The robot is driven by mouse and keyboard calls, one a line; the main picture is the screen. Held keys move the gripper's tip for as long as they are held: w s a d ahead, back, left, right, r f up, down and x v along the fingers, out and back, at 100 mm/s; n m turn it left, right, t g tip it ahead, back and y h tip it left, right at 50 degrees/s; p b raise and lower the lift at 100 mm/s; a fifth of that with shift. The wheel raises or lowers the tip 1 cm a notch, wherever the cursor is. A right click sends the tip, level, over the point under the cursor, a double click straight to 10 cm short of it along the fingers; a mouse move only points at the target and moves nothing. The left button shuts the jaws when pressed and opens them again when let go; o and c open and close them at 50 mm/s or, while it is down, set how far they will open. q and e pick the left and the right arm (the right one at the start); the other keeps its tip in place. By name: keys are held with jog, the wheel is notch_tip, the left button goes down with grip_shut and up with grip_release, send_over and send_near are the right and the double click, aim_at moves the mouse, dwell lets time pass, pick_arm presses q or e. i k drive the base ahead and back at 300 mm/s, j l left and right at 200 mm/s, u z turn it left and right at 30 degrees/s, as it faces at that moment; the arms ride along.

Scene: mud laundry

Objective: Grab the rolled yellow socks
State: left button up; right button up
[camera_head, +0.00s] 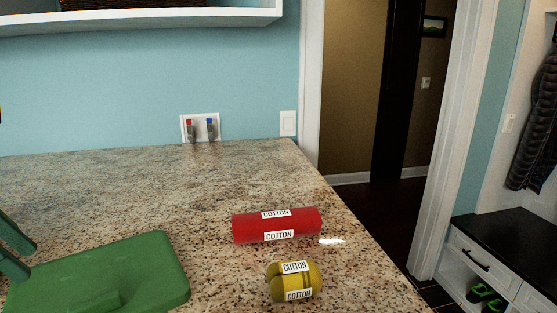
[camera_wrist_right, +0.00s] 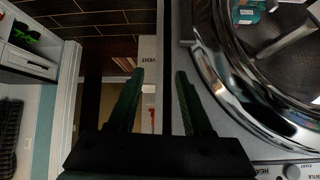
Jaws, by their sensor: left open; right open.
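The rolled yellow socks (camera_head: 276,283) lie on the speckled granite counter (camera_head: 200,180), near the bottom of the head view, with white "COTTON" labels on them. The socks do not show in that view.
A red roll (camera_head: 250,228) labelled "COTTON" lies just behind the socks. The counter's right edge is close to the socks. A round chrome-rimmed machine door (camera_wrist_right: 215,75) is beside my right gripper.

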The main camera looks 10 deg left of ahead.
aim_at(294, 280)
jog(key=k, duration=0.95)
